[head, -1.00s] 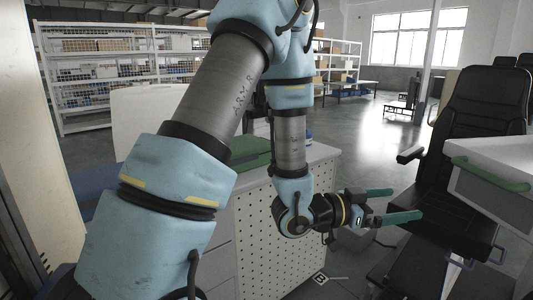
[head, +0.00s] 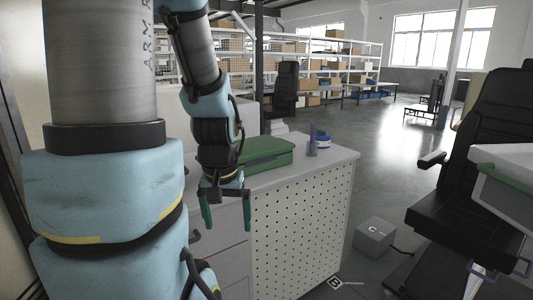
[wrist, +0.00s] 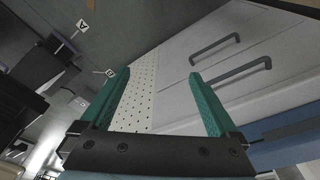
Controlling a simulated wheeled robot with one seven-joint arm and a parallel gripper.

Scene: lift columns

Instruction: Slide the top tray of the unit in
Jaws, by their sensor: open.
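A white drawer unit (head: 300,215) with a perforated side stands ahead. Its drawer fronts face left, and a dark handle (head: 195,236) shows there. In the wrist view two dark bar handles, one nearer (wrist: 235,72) and one farther (wrist: 214,48), sit on pale drawer fronts. A second white unit (head: 508,190), cut off at the right edge, has a green bar (head: 502,177) along its upper front. I cannot tell how far any drawer stands out. My gripper (head: 226,222) points down, open and empty, by the front corner of the perforated unit.
A green case (head: 265,153) and a blue-and-white roll (head: 322,142) lie on the unit's top. A black chair (head: 470,205) stands at right. A grey box (head: 374,238) is on the floor between. Shelves line the back; the middle floor is clear.

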